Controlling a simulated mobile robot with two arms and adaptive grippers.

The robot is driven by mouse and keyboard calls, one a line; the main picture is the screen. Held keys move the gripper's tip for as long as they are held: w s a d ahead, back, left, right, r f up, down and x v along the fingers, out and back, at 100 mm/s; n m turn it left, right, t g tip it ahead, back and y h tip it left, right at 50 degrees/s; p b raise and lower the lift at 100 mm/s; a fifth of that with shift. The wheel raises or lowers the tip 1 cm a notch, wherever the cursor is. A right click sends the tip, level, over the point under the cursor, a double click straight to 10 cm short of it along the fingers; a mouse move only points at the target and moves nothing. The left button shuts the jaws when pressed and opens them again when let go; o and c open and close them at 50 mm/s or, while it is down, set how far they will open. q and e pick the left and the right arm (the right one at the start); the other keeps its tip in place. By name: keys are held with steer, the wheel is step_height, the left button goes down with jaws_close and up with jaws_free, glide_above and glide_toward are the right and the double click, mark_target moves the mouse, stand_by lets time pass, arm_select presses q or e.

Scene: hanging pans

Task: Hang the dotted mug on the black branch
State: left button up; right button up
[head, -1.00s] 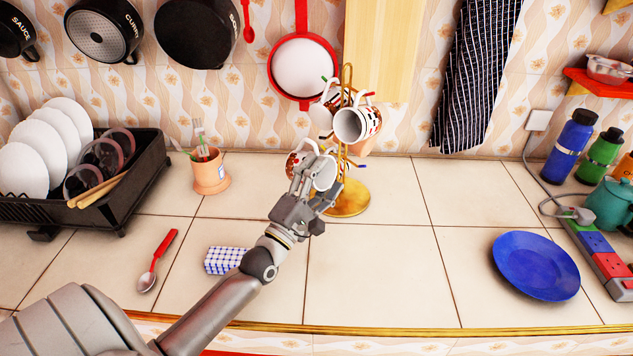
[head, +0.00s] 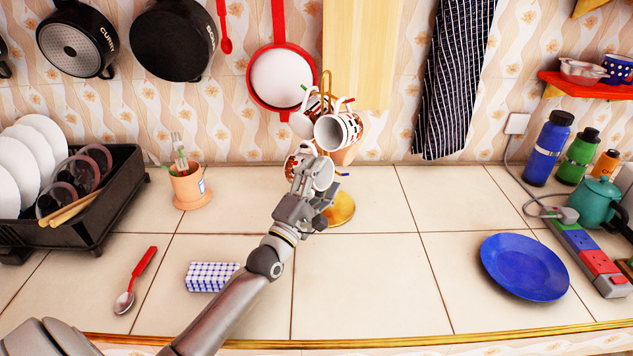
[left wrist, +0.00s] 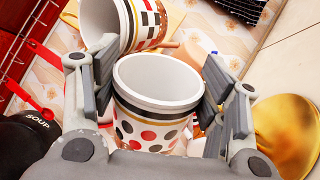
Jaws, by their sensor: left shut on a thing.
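The dotted mug (left wrist: 155,128), white with red, black and grey dots and a gold band, sits between the fingers of my left gripper (left wrist: 160,65), its open rim facing the wrist camera. In the head view the left gripper (head: 308,180) is shut on the mug (head: 323,174), close in front of the gold mug stand (head: 340,212). The stand's branches have coloured tips; I cannot pick out a black one. Fingers and mugs hide much of the stand. My right gripper is not in view.
A patterned mug (head: 333,132) hangs just above the held one; it also shows in the wrist view (left wrist: 148,22). A terracotta pot (head: 188,188) stands left, a dish rack (head: 120,200) further left. A blue plate (head: 525,267) lies right. The counter between plate and stand is clear.

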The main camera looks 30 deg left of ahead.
arm_select(q)
steer(key=shift+w+f, duration=0.2)
steer(key=shift+w, duration=0.15)
stand_by(0.6)
steer(key=o, duration=1.3)
steer(key=shift+d+f, duration=0.1)
